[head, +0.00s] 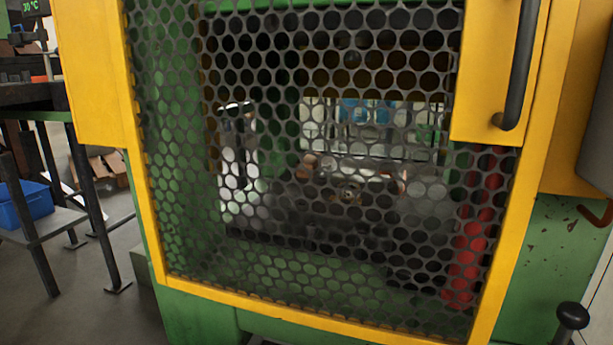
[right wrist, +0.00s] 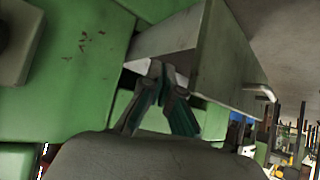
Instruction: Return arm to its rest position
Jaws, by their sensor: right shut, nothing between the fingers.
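My right gripper (right wrist: 158,82) shows in the right wrist view with its two dark-green fingers meeting at the tips. It is shut and holds nothing. Its tips appear in front of a light grey metal box-like part (right wrist: 185,38) on the green machine; I cannot tell whether they touch it. Neither gripper shows in the head view. The head view is filled by a yellow-framed door (head: 150,230) with a perforated metal mesh (head: 330,200), which stands shut. A black handle (head: 522,65) is on its upper right.
The green machine body (head: 560,255) continues to the right, with a black knob (head: 572,316) at the lower right. On the left stands a dark-legged table (head: 95,205) with a blue bin (head: 25,203) on its lower shelf. Grey floor (head: 90,310) is free at the lower left.

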